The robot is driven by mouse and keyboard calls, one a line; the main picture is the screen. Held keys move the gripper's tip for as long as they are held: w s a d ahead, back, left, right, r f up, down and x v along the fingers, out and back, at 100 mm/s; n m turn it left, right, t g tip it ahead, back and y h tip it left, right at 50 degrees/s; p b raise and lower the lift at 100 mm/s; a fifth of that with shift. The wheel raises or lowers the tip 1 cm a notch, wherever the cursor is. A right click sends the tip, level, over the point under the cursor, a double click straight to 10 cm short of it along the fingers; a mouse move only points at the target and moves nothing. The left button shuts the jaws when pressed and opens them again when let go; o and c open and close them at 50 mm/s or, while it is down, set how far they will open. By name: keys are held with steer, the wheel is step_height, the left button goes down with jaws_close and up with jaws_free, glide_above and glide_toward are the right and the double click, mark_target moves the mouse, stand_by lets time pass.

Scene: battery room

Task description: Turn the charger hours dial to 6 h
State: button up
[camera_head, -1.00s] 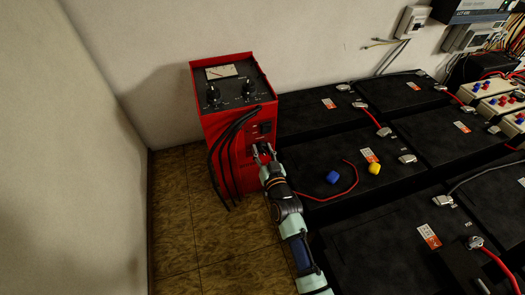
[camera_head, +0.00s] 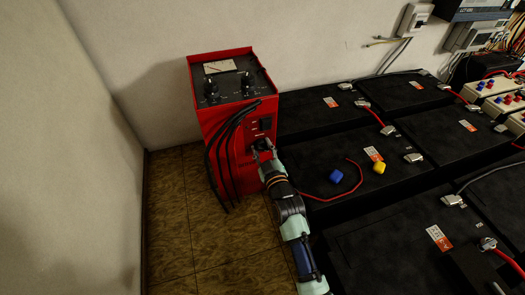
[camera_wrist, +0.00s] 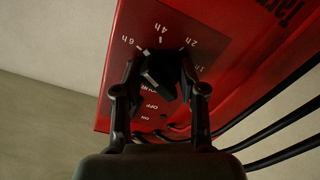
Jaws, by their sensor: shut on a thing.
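The red charger (camera_head: 222,140) stands on the floor against the wall, with a meter and two knobs on its sloping top. My gripper (camera_head: 262,149) is at the lower front of the charger. In the wrist view, my gripper (camera_wrist: 160,72) is shut on the dark hours dial (camera_wrist: 157,82), with a finger on each side. The marks 6 h, 4, 2 h and 1 h show around the dial. A pale mark lies at the dial's edge near 6 h; whether it is the pointer or a printed tick, I cannot tell. The fingers hide part of the dial.
Black cables (camera_head: 222,155) hang down the charger's front, left of my gripper. Large black batteries (camera_head: 335,150) fill the right side, with a blue cap (camera_head: 336,176) and a yellow cap (camera_head: 379,167) on top. Floor at left is clear.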

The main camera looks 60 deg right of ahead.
steer(key=shift+n, duration=0.7)
steer(key=o, duration=1.1)
steer(key=shift+o, duration=0.2)
steer(key=shift+a, duration=0.1)
steer(key=v, duration=1.2)
